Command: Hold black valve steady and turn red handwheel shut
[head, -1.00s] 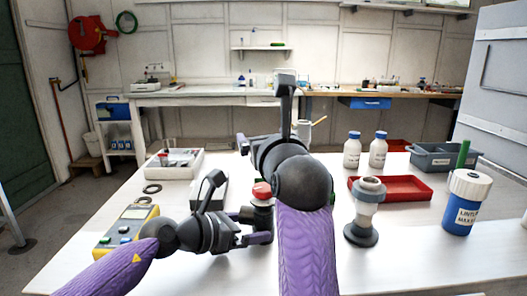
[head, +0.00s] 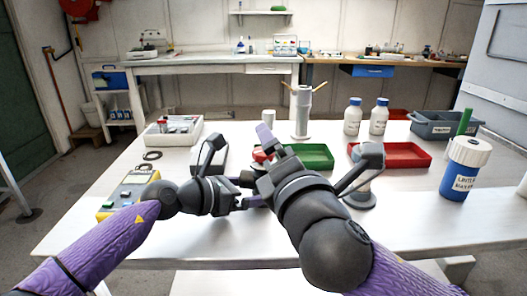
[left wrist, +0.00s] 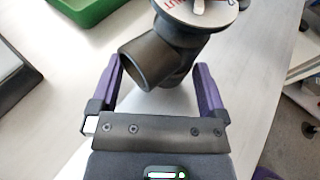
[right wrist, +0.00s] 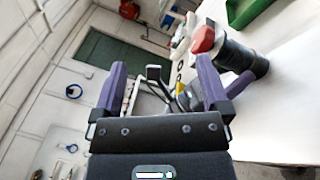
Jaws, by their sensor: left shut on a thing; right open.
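The black valve (left wrist: 180,55) stands on the white table, its open pipe end showing in the left wrist view. It also shows in the right wrist view (right wrist: 246,60). My left gripper (left wrist: 156,70) is shut on the valve body, one purple finger on each side. The red handwheel (right wrist: 204,39) caps the valve; in the head view only a little of it (head: 261,154) shows behind my right gripper. My right gripper (right wrist: 162,66) is open and empty, one finger close beside the handwheel. A pale disc (left wrist: 205,8) with coloured lettering lies on the valve's top.
A green tray (head: 312,156) and red tray (head: 408,160) lie behind the valve. A grey flanged fitting (head: 360,197) stands to the right, partly behind my right arm. A yellow meter (head: 135,186) lies left. A blue bottle (head: 462,178) stands right. The front table strip is clear.

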